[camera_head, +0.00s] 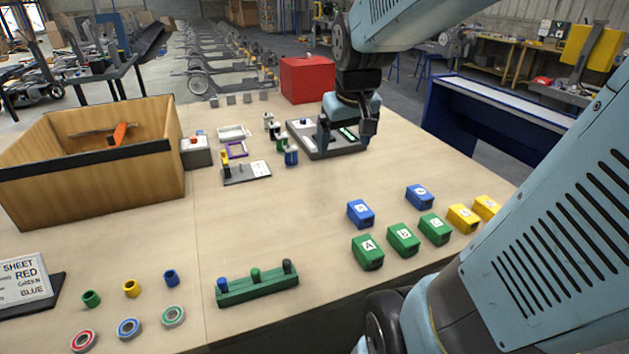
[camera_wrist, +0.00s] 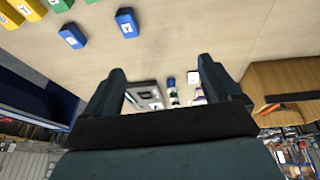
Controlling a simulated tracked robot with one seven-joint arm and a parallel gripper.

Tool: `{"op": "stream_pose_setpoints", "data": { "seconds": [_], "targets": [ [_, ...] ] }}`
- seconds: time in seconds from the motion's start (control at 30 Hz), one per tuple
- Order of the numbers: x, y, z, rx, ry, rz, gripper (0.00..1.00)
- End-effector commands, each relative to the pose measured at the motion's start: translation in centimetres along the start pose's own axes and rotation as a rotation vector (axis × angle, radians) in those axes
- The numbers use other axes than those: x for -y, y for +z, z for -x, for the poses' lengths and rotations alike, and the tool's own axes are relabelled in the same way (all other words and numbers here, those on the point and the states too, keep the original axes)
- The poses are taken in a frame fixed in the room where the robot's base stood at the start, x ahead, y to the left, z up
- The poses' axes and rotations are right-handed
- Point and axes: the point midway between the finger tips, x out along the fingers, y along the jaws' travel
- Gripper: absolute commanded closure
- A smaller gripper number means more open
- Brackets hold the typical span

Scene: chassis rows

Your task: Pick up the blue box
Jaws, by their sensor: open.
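Two small blue boxes with white labels lie on the table, one nearer (camera_head: 360,214) and one farther right (camera_head: 419,197). In the wrist view they show at the top left, one blue box (camera_wrist: 127,23) beside the other (camera_wrist: 73,36). My gripper (camera_head: 347,133) is open, its jaws apart and nothing seen between them. It is over the far part of the table, beyond both boxes, near a dark tray (camera_head: 341,151). In the wrist view the fingers of my gripper (camera_wrist: 161,66) point towards the bare tabletop.
Green boxes (camera_head: 403,239) and yellow boxes (camera_head: 463,218) sit close to the blue ones. A red box (camera_head: 307,80) stands at the back. A wooden crate (camera_head: 90,185) is at left, a green peg holder (camera_head: 257,288) in front. The middle of the table is clear.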

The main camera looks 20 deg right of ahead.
Motion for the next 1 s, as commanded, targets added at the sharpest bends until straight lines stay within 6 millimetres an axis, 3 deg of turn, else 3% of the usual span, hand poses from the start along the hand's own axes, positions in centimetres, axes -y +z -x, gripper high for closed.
{"op": "stream_pose_setpoints", "data": {
  "seconds": [0.2, 0.47, 0.8, 1.0],
  "targets": [
    [-2.9, -3.1, -5.4, 0.074, 0.003, 0.008, 0.10],
    [-6.7, -5.4, -12.6, 0.147, -0.014, 0.016, 0.10],
    [-11.5, -5.9, -21.8, 0.217, -0.060, 0.016, 0.10],
    [-12.7, -5.6, -24.4, 0.231, -0.076, 0.016, 0.10]
  ]
}}
